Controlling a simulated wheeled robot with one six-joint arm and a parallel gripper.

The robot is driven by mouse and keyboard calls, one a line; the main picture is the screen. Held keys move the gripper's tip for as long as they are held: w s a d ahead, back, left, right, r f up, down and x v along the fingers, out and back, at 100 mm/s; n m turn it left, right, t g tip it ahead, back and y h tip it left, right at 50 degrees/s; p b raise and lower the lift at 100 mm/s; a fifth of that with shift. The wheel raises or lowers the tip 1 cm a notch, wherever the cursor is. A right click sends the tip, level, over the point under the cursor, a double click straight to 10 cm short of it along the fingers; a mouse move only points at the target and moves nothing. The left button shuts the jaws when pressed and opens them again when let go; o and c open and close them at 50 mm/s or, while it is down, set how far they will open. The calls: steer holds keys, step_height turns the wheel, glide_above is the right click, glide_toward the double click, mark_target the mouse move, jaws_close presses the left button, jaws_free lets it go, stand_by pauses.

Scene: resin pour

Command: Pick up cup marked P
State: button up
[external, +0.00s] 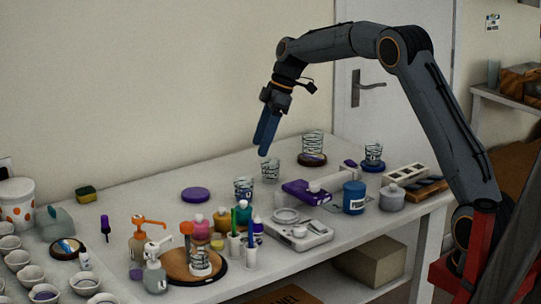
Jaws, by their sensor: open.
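Several clear cups with dark markings stand on the white table. One cup (271,169) is just below my gripper, another cup (243,188) is left of it nearer the front, and a taller cup (312,145) is behind to the right. A further cup (374,153) stands at the right, and one more cup (200,262) is on a round wooden board at the front. The letters are too small to tell which is marked P. My gripper (265,147) has blue fingers pointing down, open and empty, above the table and apart from the cups.
Pump bottles (153,270), small colour bottles and a scale (300,235) crowd the front middle. A blue tin (354,198) and a purple box (305,191) stand at the right. White bowls (31,275) line the left. A purple disc (196,195) lies at the back, with free table around it.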

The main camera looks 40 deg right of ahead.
steer(key=w+f+n, duration=0.1)
steer(key=w, duration=0.2)
glide_toward(237, 199)
steer(key=shift+n, duration=0.3)
steer(key=shift+w+d+p+x, duration=0.1)
steer(key=shift+p+x, duration=0.4)
steer(key=shift+x, duration=0.3)
steer(key=shift+w+d+p+x, duration=0.15)
steer(key=shift+p+x, duration=0.35)
steer(key=shift+x, duration=0.3)
steer(key=shift+w+d+p+x, duration=0.1)
steer(key=shift+p+x, duration=0.4)
steer(key=shift+x, duration=0.3)
